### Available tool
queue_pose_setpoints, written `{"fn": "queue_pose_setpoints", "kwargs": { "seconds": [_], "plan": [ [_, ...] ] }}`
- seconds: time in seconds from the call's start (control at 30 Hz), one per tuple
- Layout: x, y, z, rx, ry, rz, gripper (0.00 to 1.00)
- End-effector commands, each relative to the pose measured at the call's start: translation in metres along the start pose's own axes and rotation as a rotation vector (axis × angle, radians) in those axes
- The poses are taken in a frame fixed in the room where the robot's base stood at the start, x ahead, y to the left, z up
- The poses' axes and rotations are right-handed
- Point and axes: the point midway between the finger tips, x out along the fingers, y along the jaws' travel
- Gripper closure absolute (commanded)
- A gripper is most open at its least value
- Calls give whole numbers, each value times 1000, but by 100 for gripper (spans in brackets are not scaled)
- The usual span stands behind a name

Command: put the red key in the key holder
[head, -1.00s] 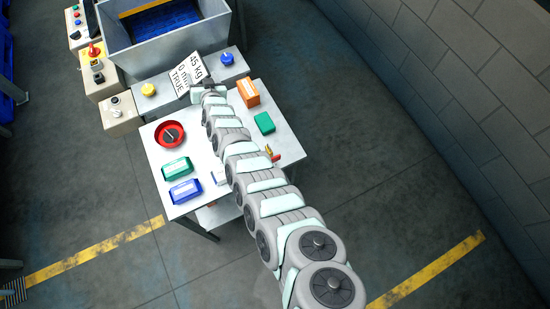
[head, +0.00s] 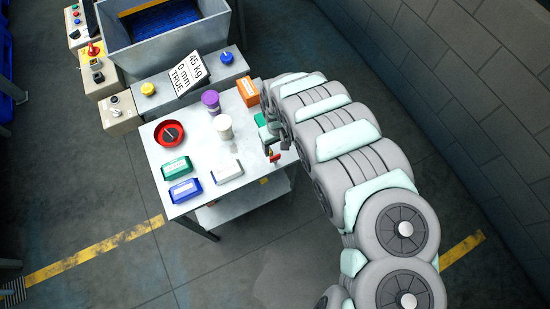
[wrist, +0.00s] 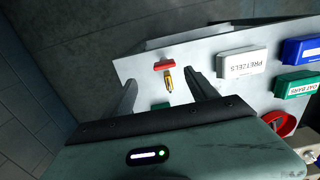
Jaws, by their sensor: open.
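A small red item that looks like the red key (wrist: 164,65) lies on the table near its edge. A small yellow and dark piece (wrist: 168,80) touches or lies close to it; I cannot tell whether they are one object. In the head view the red key (head: 275,158) is at the table's right side. My gripper (wrist: 163,79) is open and empty, its two fingers on either side of these pieces in the wrist view. In the head view my gripper (head: 277,148) hangs over the table's right edge. I cannot identify the key holder with certainty.
A white pretzels box (head: 227,171), blue box (head: 185,190), green box (head: 176,168), white jar (head: 223,127), purple jar (head: 211,102), red round dish (head: 160,140) and orange box (head: 248,92) stand on the table. Control boxes (head: 117,125) stand behind left.

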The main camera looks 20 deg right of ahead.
Motion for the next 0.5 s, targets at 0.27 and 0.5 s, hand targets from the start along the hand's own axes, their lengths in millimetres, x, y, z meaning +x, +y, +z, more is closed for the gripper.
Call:
{"fn": "queue_pose_setpoints", "kwargs": {
  "seconds": [0.27,0.5],
  "plan": [
    [33,-3,-1,0,3,-3,33],
    [43,-5,-2,-1,4,-3,33]
  ]
}}
